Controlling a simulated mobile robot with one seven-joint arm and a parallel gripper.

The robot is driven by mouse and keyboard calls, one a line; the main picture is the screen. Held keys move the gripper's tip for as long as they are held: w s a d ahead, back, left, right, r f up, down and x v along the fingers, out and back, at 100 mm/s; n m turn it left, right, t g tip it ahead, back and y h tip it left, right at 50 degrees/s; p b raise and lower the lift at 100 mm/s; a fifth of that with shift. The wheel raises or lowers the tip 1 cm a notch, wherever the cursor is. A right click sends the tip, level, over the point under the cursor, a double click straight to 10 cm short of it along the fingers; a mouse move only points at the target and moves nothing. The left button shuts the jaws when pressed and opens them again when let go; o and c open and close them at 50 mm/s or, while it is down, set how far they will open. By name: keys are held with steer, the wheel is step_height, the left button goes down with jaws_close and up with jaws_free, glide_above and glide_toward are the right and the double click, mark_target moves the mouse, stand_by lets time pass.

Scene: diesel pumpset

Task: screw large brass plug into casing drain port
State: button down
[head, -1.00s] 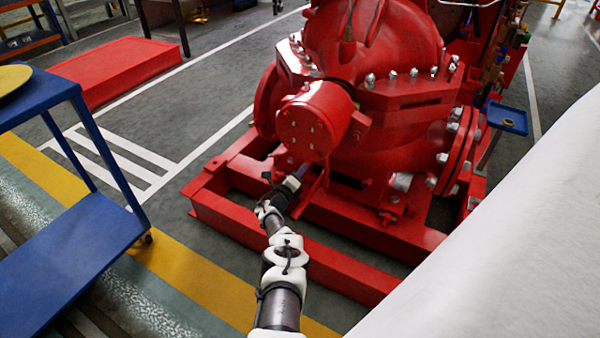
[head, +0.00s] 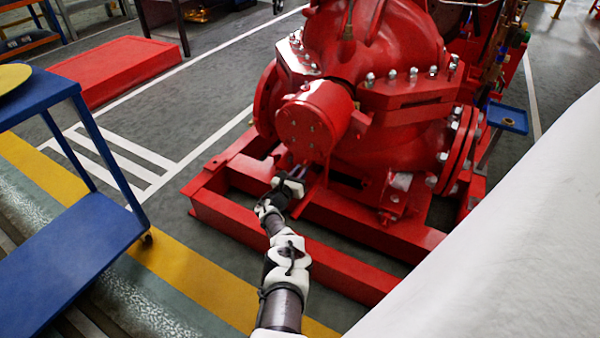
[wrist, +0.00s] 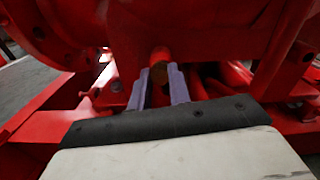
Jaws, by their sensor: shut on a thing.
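The plug sits between the fingertips, right below a red cylindrical part (wrist: 160,57). I cannot tell whether it touches that part or has entered a thread. In the head view my gripper (head: 291,172) is below the round red end housing (head: 308,122), its fingers mostly hidden by the wrist. The drain port's opening is not visible in either view.
The red base frame (head: 310,250) runs below and in front of my arm, with rails close to the gripper. A blue cart (head: 75,245) stands at left. A small blue tray (head: 508,117) is at right. Open floor lies between cart and frame.

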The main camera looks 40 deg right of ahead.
steer(key=shift+w+r+m, duration=0.1)
steer(key=shift+r+m, duration=0.05)
steer(key=shift+m, duration=0.65)
steer(key=c, duration=1.2)
jaws_free()
steer(key=shift+d, duration=0.15)
steer(key=shift+c, duration=0.2)
